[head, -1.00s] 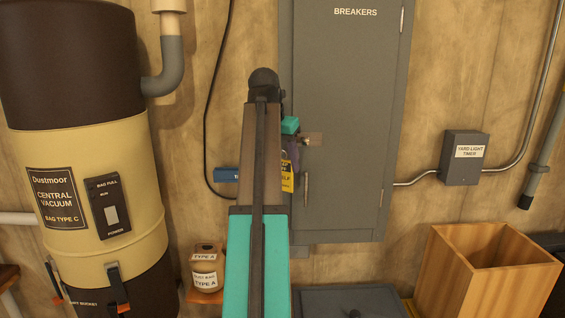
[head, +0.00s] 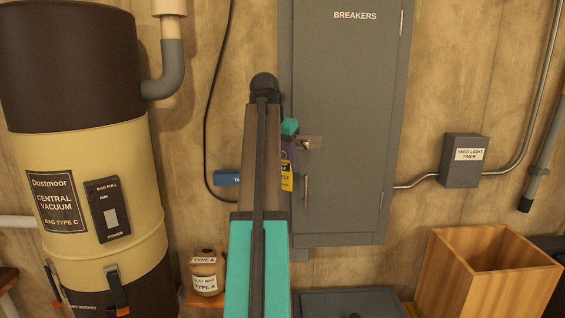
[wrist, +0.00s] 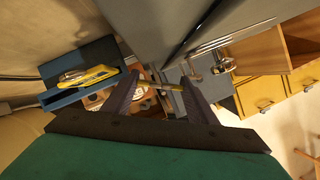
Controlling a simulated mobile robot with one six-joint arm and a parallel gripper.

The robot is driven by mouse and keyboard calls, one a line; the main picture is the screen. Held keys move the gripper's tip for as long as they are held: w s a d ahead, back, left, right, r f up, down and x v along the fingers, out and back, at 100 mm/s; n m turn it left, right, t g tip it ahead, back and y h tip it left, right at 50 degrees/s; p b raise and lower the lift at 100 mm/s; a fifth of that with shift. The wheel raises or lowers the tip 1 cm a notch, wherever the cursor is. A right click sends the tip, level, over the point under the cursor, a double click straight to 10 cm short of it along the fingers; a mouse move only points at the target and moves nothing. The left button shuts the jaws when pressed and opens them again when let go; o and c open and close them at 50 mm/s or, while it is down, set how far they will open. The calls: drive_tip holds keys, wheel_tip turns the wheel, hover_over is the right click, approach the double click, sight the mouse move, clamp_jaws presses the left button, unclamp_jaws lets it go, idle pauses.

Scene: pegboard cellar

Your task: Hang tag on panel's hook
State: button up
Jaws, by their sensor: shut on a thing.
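My gripper (head: 291,150) is shut on a yellow tag (head: 287,176) that hangs below the jaws in front of the grey breaker panel's left edge. My arm hides part of the tag. In the wrist view, the tag (wrist: 160,84) shows nearly edge-on as a thin strip between the two dark fingers. The panel (head: 345,110) has a small metal fitting, apparently the hook (head: 310,143), just right of the jaws; the tag appears apart from it. The metal fitting also shows in the wrist view (wrist: 222,66), right of the fingers. Exact depth between them is unclear.
A blue holder (head: 228,178) is on the wall left of my arm; a yellow item (wrist: 86,75) lies at it. The panel's handle (head: 306,190) is below the hook.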

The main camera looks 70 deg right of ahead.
drive_tip(key=shift+w+d+f, duration=0.15)
drive_tip(key=shift+d+f, duration=0.1)
drive_tip(key=shift+d, duration=0.1)
drive_tip(key=shift+f, duration=0.2)
idle(0.5)
drive_tip(key=o, duration=1.1)
drive_tip(key=shift+c, duration=0.2)
drive_tip(key=shift+w+r+b, duration=0.1)
drive_tip(key=shift+r+b, duration=0.3)
drive_tip(key=shift+r, duration=0.35)
drive_tip(key=s+b+v, duration=0.1)
drive_tip(key=v, duration=1.1)
drive_tip(key=shift+w+a+r+b, duration=0.3)
drive_tip(key=shift+w+a+b, duration=0.05)
drive_tip(key=shift+b, duration=0.05)
